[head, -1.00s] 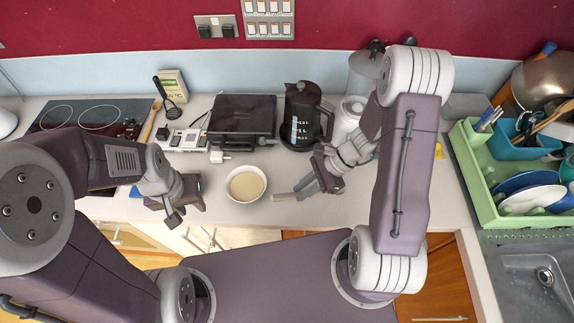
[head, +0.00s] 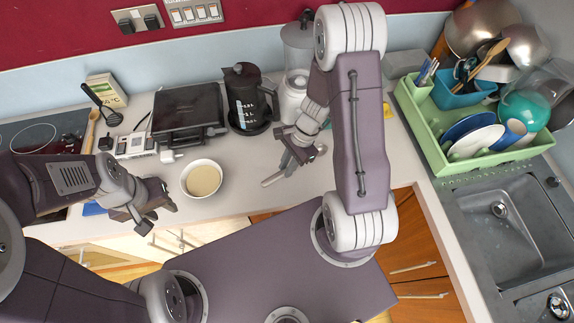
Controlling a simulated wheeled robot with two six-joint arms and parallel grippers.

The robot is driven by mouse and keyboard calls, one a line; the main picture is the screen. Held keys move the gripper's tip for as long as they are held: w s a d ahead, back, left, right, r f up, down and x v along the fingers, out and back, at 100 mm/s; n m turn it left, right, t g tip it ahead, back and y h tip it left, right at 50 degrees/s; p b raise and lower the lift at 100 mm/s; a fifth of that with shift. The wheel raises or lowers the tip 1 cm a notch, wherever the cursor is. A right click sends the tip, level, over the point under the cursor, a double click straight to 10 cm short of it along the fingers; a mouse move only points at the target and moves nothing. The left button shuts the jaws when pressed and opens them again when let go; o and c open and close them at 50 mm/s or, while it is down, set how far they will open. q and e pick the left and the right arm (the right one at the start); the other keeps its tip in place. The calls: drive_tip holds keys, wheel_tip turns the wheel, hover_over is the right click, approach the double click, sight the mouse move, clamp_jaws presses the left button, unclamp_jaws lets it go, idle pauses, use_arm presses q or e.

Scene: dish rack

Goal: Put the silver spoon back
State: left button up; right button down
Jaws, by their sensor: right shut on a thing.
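My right gripper (head: 289,160) is shut on a thin, pale grey handle-like piece, likely the silver spoon (head: 272,180). It points down-left over the counter, right of the bowl; its other end is hidden by the gripper. My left gripper (head: 153,215) is near the counter's front edge, left of the bowl, with its fingers apart and nothing seen between them. The green dish rack (head: 437,162) is at the right. A pale green cutlery cup (head: 419,91) with several utensils stands at its back left corner.
A bowl of cream-coloured food (head: 202,178) sits between the grippers. A dark coffee pot (head: 246,100) and blender (head: 294,90) stand behind. A teal bin (head: 462,97), plates (head: 476,141) and pans fill the rack area. The sink (head: 510,220) is at the front right.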

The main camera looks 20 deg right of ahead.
wheel_tip(320, 180, down, 5)
drive_tip(key=b, duration=0.4)
drive_tip(key=shift+f, duration=0.1)
drive_tip(key=c, duration=1.6)
unclamp_jaws()
drive_tip(key=o, duration=0.5)
drive_tip(key=shift+o, duration=0.2)
drive_tip(key=p+v, duration=0.1)
drive_tip(key=v, duration=0.8)
